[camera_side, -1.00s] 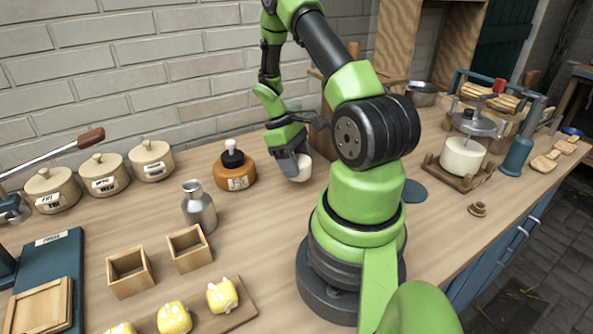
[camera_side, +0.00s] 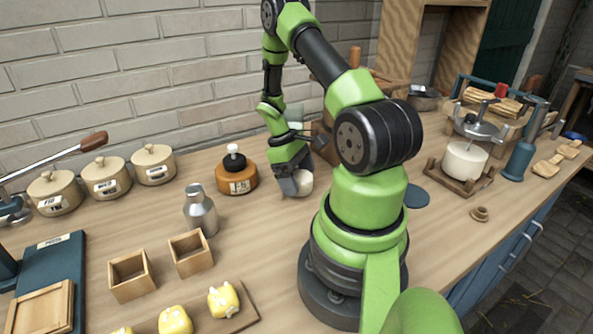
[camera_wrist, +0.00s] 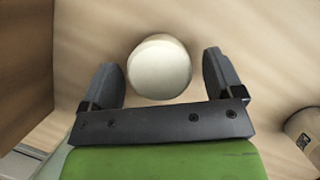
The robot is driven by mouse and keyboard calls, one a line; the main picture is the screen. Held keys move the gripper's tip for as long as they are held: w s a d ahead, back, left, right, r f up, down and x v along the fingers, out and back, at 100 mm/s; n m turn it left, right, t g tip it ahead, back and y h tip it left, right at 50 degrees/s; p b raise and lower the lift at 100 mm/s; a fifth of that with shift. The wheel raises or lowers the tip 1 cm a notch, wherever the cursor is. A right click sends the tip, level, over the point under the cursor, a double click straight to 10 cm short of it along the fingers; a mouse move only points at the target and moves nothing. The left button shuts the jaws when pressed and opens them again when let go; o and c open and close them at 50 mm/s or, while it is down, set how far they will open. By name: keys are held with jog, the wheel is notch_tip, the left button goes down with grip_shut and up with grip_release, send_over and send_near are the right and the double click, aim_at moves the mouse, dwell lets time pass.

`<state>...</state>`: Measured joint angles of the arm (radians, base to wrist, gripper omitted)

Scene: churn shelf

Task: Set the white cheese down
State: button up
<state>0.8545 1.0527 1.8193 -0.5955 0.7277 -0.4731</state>
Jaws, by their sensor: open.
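The white cheese (camera_side: 304,181) is a small pale round piece at the bench's middle, just behind my arm's base. In the wrist view the cheese (camera_wrist: 160,68) lies between my fingers, with a gap on each side. My gripper (camera_side: 293,184) is low over the bench with its fingers pointing down at the cheese. In the wrist view my gripper (camera_wrist: 168,80) is open, one dark finger to each side. In the side view the near finger hides part of the cheese, which appears to rest on the bench top.
An amber jar (camera_side: 236,177) and a metal bottle (camera_side: 200,211) stand to the left. Two open wooden boxes (camera_side: 130,274) and several yellow blocks (camera_side: 223,299) are at the front left. A churn (camera_side: 465,160) stands at the right. Bench between bottle and gripper is clear.

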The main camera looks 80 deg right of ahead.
jog(key=a+v, duration=0.1)
jog(key=v, duration=1.1)
jog(key=w+a+r+t+h, duration=0.1)
jog(key=w+a+r+t, duration=0.25)
jog(key=a+r, duration=0.4)
jog(key=s+a+r+m+t+y, duration=0.1)
jog(key=s+a+r+t, duration=0.3)
jog(key=a, duration=0.4)
jog(key=s+a+r+t+y, duration=0.1)
jog(key=s+a+r+t, duration=0.3)
jog(key=a+r, duration=0.3)
jog(key=a, duration=0.2)
jog(key=shift+a+m, duration=0.25)
jog(key=shift+m, duration=0.15)
